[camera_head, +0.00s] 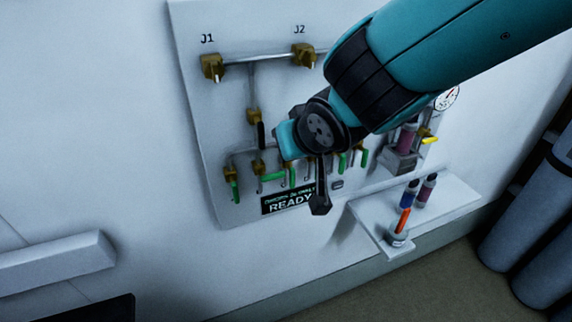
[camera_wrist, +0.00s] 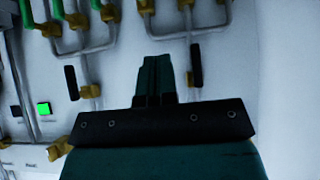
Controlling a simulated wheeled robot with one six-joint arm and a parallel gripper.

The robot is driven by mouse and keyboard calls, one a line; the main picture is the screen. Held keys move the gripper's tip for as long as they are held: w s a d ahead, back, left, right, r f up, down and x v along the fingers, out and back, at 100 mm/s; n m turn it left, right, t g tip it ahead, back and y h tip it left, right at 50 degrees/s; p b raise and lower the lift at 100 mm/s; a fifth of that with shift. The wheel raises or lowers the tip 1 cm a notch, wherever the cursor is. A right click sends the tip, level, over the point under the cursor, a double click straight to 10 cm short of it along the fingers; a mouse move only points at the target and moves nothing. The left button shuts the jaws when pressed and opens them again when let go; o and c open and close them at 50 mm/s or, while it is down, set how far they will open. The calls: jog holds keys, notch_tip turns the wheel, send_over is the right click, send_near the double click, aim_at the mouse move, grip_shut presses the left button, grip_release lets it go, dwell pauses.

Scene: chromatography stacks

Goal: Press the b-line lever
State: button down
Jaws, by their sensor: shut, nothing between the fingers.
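A wall panel (camera_head: 235,90) carries brass valves, pipes and levers. A black lever (camera_head: 261,135) shows left of my arm in the head view. The wrist view shows two black levers, one at the left (camera_wrist: 71,82) and one (camera_wrist: 196,66) just right of my fingertips. I read no b-line label, so I cannot tell which lever is that one. My gripper (camera_head: 319,207) is shut and empty, in front of the panel's lower part; it also shows in the wrist view (camera_wrist: 156,60). Whether it touches anything is unclear. My arm hides the panel's middle.
Several green levers (camera_head: 234,188) line the panel's lower part, above a READY display (camera_head: 286,203). A white shelf (camera_head: 444,205) holds small bottles and a cup (camera_head: 397,235) with an orange item. Grey cylinders (camera_head: 548,240) stand at the right.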

jog(key=p, duration=0.2)
send_over(283, 172)
jog(key=s, duration=0.2)
notch_tip(283, 172, down, 5)
jog(key=f, duration=0.2)
jog(key=f+p, duration=0.1)
jog(key=shift+w+d+f, duration=0.15)
jog(key=shift+d+f, duration=0.1)
jog(key=shift+f, duration=0.15)
jog(key=shift+w+d+f+m+y+b, duration=0.1)
jog(key=shift+d+f+m+y+b, duration=0.2)
jog(key=shift+y+b, duration=0.45)
jog(key=shift+a, duration=0.1)
